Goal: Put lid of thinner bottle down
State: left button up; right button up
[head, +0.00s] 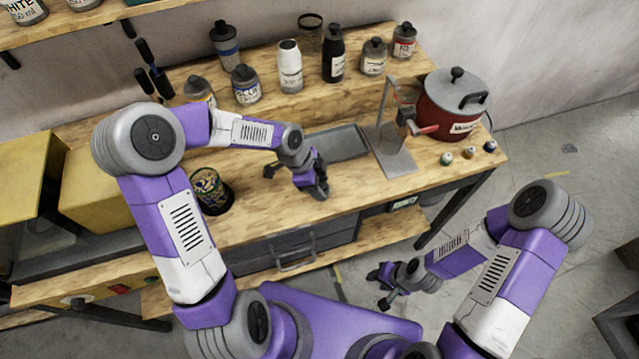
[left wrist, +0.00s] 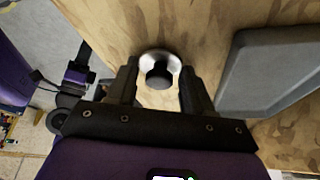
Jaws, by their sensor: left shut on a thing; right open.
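My left gripper (head: 296,183) is over the front part of the wooden workbench, left of the grey tray. In the left wrist view the gripper (left wrist: 158,68) is shut on a round lid (left wrist: 158,57) with a shiny silver rim and a dark knob, between its fingers. Wood shows just beyond the lid; whether the lid touches it I cannot tell. The lid is hidden in the head view. Several bottles stand on the raised back shelf, among them a white bottle (head: 290,68); I cannot tell which is the thinner bottle. My right gripper (head: 378,289) is open and empty, below the bench's front edge.
The grey tray (head: 338,143) lies right of my left gripper and also shows in the wrist view (left wrist: 270,75). A patterned cup (head: 210,190) stands left. Bare wood (head: 262,208) lies between.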

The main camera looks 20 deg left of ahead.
pick_arm(q)
jog(key=o, duration=0.6)
jog(key=shift+f, duration=0.1)
jog(key=o, duration=0.4)
jog(key=shift+r, duration=0.2)
jog(key=p+v, duration=0.2)
jog(key=v, duration=1)
jog(key=shift+p, duration=0.3)
jog(key=shift+s, duration=0.1)
